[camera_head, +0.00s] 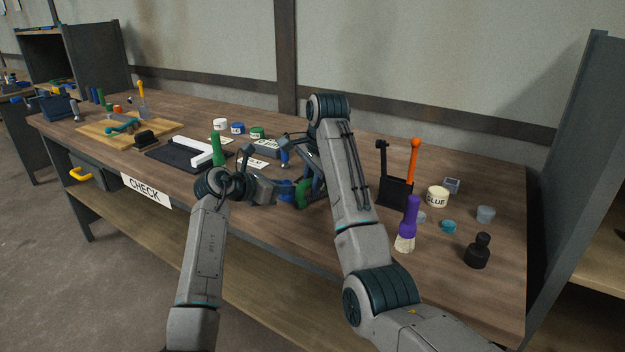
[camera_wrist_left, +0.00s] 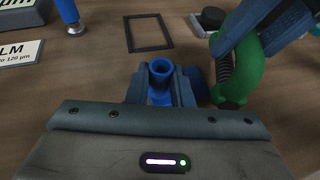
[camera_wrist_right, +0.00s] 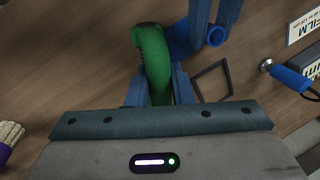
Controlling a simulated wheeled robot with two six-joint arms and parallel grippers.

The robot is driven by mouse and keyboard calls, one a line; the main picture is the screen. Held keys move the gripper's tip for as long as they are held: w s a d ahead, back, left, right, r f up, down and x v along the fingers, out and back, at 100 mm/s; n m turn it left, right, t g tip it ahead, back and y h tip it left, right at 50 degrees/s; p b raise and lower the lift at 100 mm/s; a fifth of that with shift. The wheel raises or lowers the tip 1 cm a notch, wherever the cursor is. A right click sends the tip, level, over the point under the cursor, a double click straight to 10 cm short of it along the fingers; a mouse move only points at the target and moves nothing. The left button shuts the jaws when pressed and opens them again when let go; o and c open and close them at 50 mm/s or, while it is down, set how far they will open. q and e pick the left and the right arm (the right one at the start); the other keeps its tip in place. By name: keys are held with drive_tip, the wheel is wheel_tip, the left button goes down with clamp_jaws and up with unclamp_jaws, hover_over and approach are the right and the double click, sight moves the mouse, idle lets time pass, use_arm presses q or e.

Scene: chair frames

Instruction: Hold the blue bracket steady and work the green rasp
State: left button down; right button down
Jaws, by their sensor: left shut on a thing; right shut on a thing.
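The blue bracket (camera_wrist_left: 161,70) shows in the left wrist view as a blue tubular piece between my left gripper's (camera_wrist_left: 162,88) fingers, which are shut on it. It also shows in the head view (camera_head: 286,191), partly hidden by my gripper. The green rasp (camera_wrist_right: 153,58) is a curved green piece held in my right gripper (camera_wrist_right: 160,85), which is shut on it. In the left wrist view the rasp (camera_wrist_left: 244,72) has a dark ridged part beside it and lies to the right of the bracket. In the right wrist view they look close together; I cannot tell whether they touch.
A dark square frame (camera_wrist_left: 148,32) lies on the bench just beyond the bracket. A gauge with a blue probe (camera_wrist_right: 292,77) lies nearby. A black rack (camera_head: 395,190), purple brush (camera_head: 410,220) and glue jar (camera_head: 437,196) stand on the right. A black mat (camera_head: 170,156) lies left.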

use_arm(q)
drive_tip(key=shift+f, duration=0.2)
use_arm(e)
drive_tip(key=shift+f, duration=0.5)
drive_tip(key=shift+w+a+r, duration=0.1)
drive_tip(key=shift+w+a, duration=0.25)
drive_tip(key=shift+a, duration=0.2)
drive_tip(key=shift+w+a+r, duration=0.1)
drive_tip(key=shift+w+a, duration=0.25)
drive_tip(key=shift+a, duration=0.2)
drive_tip(key=shift+w+a+f, duration=0.15)
drive_tip(key=shift+f, duration=0.1)
drive_tip(key=shift+s+d, duration=0.45)
drive_tip(key=shift+d, duration=0.2)
drive_tip(key=shift+s+d, duration=0.4)
drive_tip(key=shift+d, duration=0.2)
drive_tip(key=shift+r, duration=0.1)
drive_tip(key=shift+r, duration=1.5)
